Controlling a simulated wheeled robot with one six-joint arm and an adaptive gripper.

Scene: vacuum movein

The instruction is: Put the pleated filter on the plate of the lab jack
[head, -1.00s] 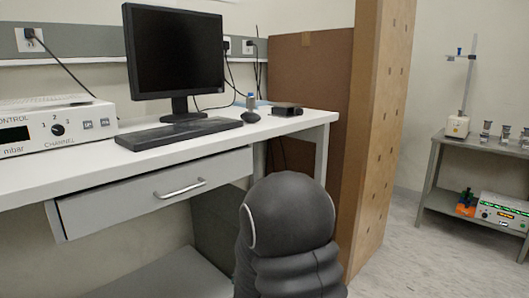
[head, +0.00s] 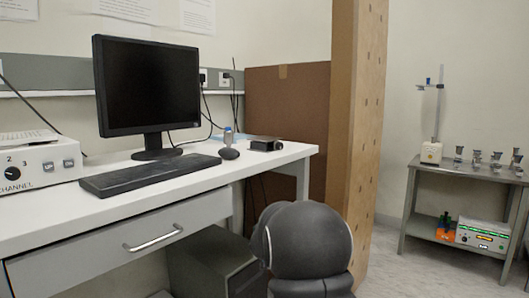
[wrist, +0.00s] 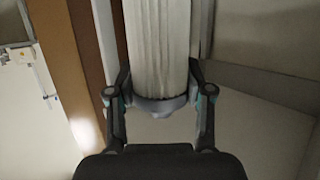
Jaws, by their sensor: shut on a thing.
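The pleated filter (wrist: 157,45) is a white ribbed cylinder with a grey end cap (wrist: 160,105), seen in the wrist view. My gripper (wrist: 160,88) is shut on it, with one dark finger on each side near the cap. The filter's far end runs out of the top of the picture. In the head view my gripper and the filter are out of sight; only a dark rounded part of my arm shows at the bottom. I cannot make out the lab jack in either view.
A white desk (head: 160,182) with a monitor (head: 147,85) and keyboard (head: 150,175) stands at left. A tall brown panel (head: 357,150) stands in the middle. A grey shelf cart (head: 455,178) at right bears a stand and several small items. Floor before the cart looks clear.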

